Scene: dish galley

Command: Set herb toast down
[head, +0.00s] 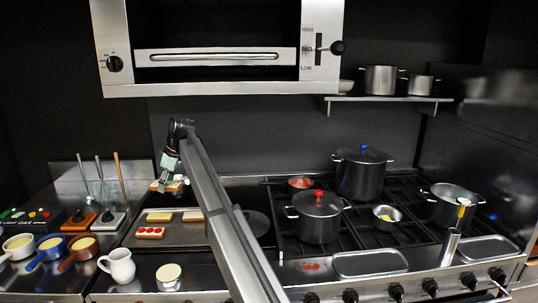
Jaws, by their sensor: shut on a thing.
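My gripper (168,177) is at the left of the head view, pointing down over the dark griddle plate (190,236). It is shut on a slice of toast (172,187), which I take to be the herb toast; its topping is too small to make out. The slice is near the back of the plate; I cannot tell whether it touches the surface. In front of it lie a toast with a pale yellow topping (159,216), another pale toast (192,215) and a toast with red slices (150,233).
My arm crosses the plate's right side. Left are several small pans (52,247) and upright utensils (100,180). A white jug (120,266) and a round pale-topped pot (169,277) stand in front. Pots (317,217) fill the stove at right. A salamander grill (220,57) hangs above.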

